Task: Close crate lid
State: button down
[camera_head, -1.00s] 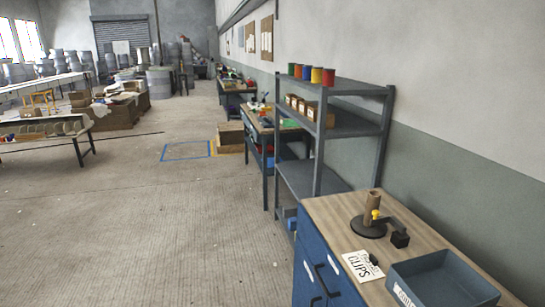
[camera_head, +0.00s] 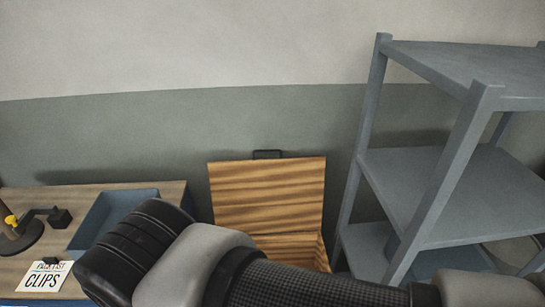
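A wooden crate (camera_head: 298,247) stands against the wall between the workbench and a grey shelf. Its wooden lid (camera_head: 267,194) stands raised and upright at the back, with a small black piece at its top edge. My arm crosses the lower part of the view in front of the crate and hides much of the crate's front and opening. My gripper's fingers are not in view.
The workbench (camera_head: 160,187) on the left carries a blue-grey tray (camera_head: 95,222), a CLIPS card (camera_head: 45,277) and a black stand (camera_head: 22,238). The grey metal shelf (camera_head: 440,200) stands close on the crate's right. The wall (camera_head: 230,120) is right behind.

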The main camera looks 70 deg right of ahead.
aim_at(253, 196)
jog(key=z, duration=1.9)
jog(key=i+u, duration=0.2)
jog(key=i, duration=0.15)
